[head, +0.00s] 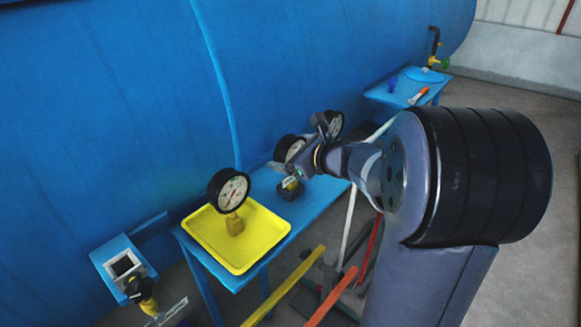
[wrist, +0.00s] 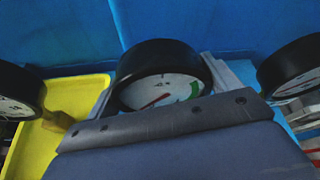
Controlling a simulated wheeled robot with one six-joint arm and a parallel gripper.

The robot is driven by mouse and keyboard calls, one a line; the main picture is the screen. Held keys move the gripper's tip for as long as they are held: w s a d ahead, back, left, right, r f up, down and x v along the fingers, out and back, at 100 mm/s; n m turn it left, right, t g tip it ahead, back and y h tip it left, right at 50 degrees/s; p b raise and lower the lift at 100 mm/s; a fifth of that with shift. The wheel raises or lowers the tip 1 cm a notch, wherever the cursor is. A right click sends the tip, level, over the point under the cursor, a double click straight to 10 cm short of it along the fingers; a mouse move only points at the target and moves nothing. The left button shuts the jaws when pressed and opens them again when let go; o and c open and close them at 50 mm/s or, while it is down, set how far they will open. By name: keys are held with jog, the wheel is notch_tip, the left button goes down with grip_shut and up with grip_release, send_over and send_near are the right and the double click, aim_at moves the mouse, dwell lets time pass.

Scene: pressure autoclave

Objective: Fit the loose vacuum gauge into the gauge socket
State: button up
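A round black-rimmed gauge (wrist: 165,88) with a white dial, red needle and green band sits between the fingers of my gripper (wrist: 158,70), which lie close along both its sides. In the head view this gauge (head: 288,148) is partly hidden by my gripper (head: 302,152). Its brass stem is at the dark socket block (head: 289,193) on the blue table; I cannot tell whether it is fully seated. Another gauge (head: 229,188) with a brass stem stands in the yellow tray (head: 268,252); it also shows at left in the wrist view (wrist: 20,92).
A third gauge (head: 335,122) is just behind my gripper, at right in the wrist view (wrist: 292,72). The big blue vessel (head: 120,110) rises behind the blue table (head: 325,192). A small box with a valve (head: 124,265) is at front left. Yellow and red bars (head: 285,287) cross in front.

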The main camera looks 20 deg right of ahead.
jog(key=c, duration=0.7)
jog(key=shift+c, duration=0.3)
jog(key=shift+r, duration=0.15)
